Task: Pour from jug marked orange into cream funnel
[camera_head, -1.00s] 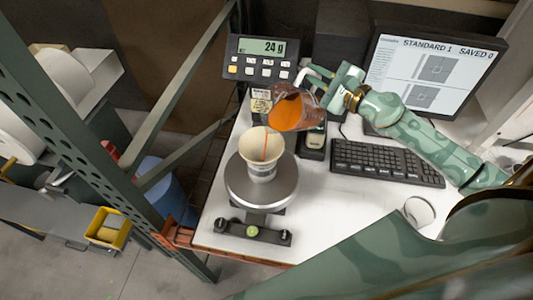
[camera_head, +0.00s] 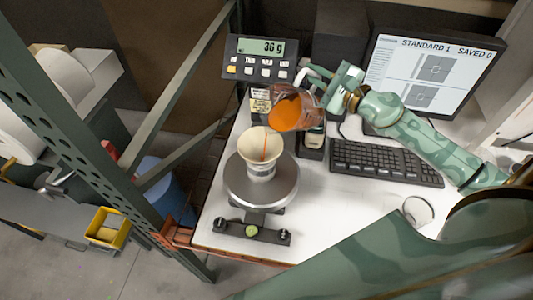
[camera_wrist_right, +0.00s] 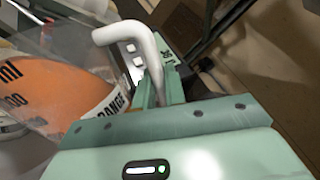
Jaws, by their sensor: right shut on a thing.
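The jug marked orange (camera_head: 290,108) is clear and holds orange liquid. It is tilted to the left above the cream funnel (camera_head: 261,144), and a thin orange stream falls from it into the funnel. The funnel stands upright on the round scale pan (camera_head: 284,192). My right gripper (camera_head: 334,80) is shut on the jug's white handle. In the right wrist view the handle (camera_wrist_right: 128,34) runs between the fingers, and part of the word "ORANGE" shows on the jug (camera_wrist_right: 62,92). My left gripper is not in view.
The scale display (camera_head: 261,47) reads 36 g. A keyboard (camera_head: 386,163) and a monitor (camera_head: 432,72) stand to the right. An empty clear cup (camera_head: 418,209) is at the table's right. A green rack post (camera_head: 100,160) stands left of the table.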

